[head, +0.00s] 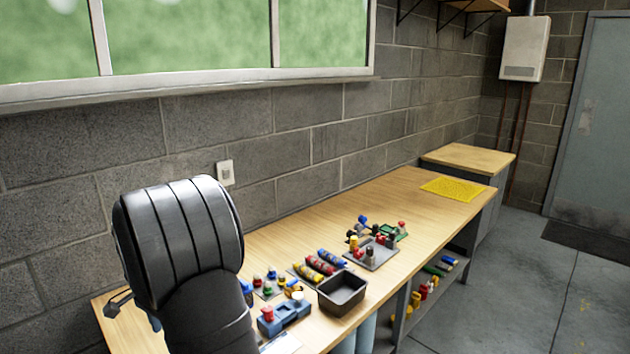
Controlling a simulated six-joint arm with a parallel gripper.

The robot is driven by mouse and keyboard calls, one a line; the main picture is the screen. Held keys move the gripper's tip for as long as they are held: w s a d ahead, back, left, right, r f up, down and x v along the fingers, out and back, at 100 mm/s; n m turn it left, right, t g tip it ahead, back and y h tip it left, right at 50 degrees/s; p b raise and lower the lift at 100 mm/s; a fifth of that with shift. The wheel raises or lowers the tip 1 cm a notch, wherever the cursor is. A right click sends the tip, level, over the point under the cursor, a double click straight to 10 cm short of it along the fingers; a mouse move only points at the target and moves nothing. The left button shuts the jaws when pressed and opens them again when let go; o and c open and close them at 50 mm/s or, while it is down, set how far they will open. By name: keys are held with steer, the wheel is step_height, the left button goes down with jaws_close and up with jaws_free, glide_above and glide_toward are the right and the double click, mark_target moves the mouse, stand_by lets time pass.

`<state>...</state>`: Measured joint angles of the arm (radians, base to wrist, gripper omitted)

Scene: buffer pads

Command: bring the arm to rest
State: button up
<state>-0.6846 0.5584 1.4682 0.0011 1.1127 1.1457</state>
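My arm fills the lower left of the head view as thick dark grey links, bent in front of the wooden workbench (385,207). My gripper cannot be made out, so whether it is open or shut does not show. A small dark piece (118,304) with a bit of blue beside it sticks out left of my arm; I cannot tell what it is. My arm hides part of the bench's near end.
A black bin (342,292), a blue fixture (285,314), red, yellow and blue cylinders (320,265) and a grey plate with coloured parts (371,254) crowd the near half. A yellow mat (451,189) lies far right. The bench between is clear. A block wall stands behind.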

steer(key=shift+s+f+n, duration=0.1)
steer(key=shift+f+n, duration=0.1)
steer(key=shift+n, duration=1.6)
steer(key=shift+r, duration=0.1)
step_height(320, 180, down, 13)
steer(key=m, duration=0.4)
